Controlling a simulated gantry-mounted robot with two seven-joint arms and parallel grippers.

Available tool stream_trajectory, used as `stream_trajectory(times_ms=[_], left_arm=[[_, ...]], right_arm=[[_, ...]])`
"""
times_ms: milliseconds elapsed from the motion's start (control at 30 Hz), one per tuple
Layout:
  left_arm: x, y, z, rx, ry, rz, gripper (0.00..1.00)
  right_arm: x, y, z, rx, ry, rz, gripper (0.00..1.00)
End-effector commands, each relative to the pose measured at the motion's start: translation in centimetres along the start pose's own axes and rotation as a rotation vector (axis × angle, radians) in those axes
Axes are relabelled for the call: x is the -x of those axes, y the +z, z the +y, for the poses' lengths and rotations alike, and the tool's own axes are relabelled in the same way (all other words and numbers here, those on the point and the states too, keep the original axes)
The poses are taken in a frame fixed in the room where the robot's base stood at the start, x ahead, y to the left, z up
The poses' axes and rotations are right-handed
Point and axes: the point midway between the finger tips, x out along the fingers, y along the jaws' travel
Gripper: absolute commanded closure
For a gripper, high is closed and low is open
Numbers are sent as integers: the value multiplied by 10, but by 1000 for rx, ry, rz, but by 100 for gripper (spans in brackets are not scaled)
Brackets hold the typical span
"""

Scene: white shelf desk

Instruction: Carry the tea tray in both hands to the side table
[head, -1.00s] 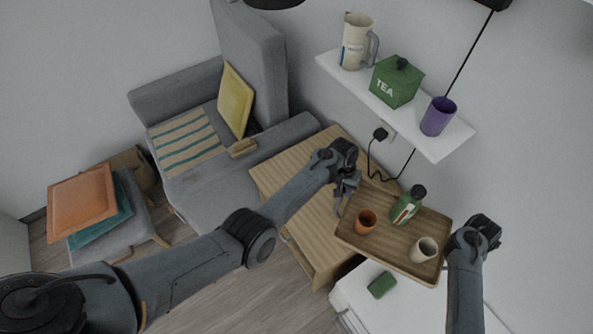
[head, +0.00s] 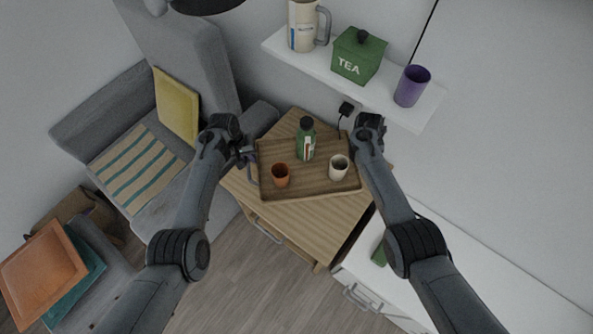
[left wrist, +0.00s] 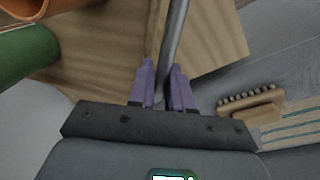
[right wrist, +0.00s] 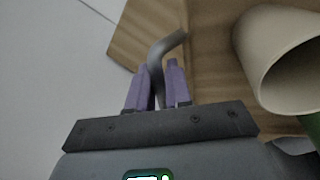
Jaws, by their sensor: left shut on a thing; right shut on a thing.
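The wooden tea tray (head: 310,191) is over the wooden side table (head: 338,218); I cannot tell whether it touches the top. On it a green bottle (head: 306,141), an orange cup (head: 280,177) and a cream cup (head: 339,168) stand upright. My left gripper (head: 246,156) is at the tray's left end. In the left wrist view its purple fingers (left wrist: 162,82) are shut on a grey bar handle. My right gripper (head: 362,143) is at the right end; in the right wrist view its fingers (right wrist: 157,82) are shut on the other handle (right wrist: 168,45).
A white wall shelf (head: 418,115) above holds a jug (head: 303,26), a green tea tin (head: 358,58) and a purple cup (head: 412,87). A grey sofa (head: 85,125) stands left of the table, a white cabinet (head: 440,268) at right. A socket plug (head: 346,109) is behind.

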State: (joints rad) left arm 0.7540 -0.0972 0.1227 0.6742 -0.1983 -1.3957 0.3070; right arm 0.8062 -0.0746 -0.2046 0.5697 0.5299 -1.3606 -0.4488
Motion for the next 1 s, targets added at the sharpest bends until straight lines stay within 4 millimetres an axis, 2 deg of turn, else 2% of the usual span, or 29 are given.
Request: stream_trajectory(times_ms=[1000], left_arm=[[-11,-1,-2,-1,1,3,100]], right_arm=[[-11,-1,-2,0,0,4,100]])
